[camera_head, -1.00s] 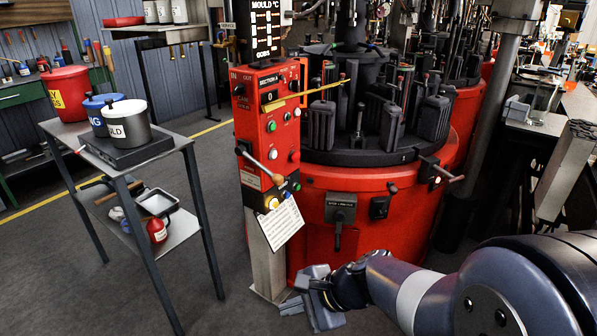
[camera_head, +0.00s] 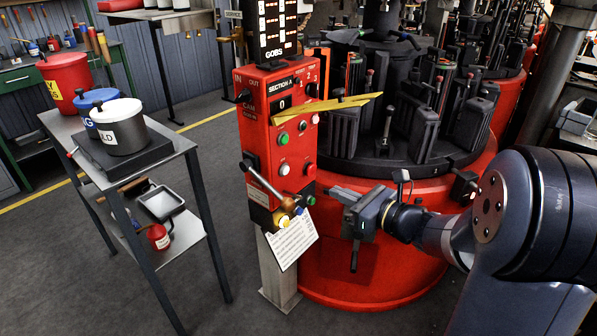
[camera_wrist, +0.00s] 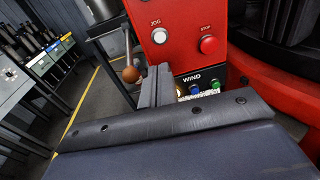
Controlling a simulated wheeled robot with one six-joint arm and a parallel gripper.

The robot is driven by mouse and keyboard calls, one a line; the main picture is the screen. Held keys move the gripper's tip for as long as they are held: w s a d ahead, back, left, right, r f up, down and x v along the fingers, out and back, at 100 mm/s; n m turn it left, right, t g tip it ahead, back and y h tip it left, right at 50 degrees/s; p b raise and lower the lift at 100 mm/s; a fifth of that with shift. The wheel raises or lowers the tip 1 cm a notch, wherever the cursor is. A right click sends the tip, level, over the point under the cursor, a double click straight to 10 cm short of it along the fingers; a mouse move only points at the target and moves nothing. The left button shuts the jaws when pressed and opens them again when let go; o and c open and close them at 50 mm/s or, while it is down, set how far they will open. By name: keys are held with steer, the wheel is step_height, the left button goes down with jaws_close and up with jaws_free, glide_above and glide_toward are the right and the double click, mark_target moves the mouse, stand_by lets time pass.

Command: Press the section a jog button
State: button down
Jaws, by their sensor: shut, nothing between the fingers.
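The red section A control panel (camera_head: 270,125) stands upright at the centre of the head view. Its jog button is a white round button (camera_head: 284,169) low on the panel; the wrist view shows it under the JOG label (camera_wrist: 159,36). The red stop button (camera_head: 309,169) is just right of it, also clear in the wrist view (camera_wrist: 208,44). My gripper (camera_head: 334,191) is shut and empty, right of and slightly below the jog button in the head view. In the wrist view its fingertips (camera_wrist: 158,71) appear below the jog button, apparently not touching it.
A lever with a ball knob (camera_wrist: 131,74) sticks out left of my fingers. The WIND buttons (camera_wrist: 195,89) lie low on the panel. A yellow bar (camera_head: 330,105) crosses the panel's upper front. The red mould machine (camera_head: 345,255) stands behind, and a pot trolley (camera_head: 190,145) is left.

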mark_target(287, 171)
steer(key=x, duration=1.4)
steer(key=shift+f, duration=0.1)
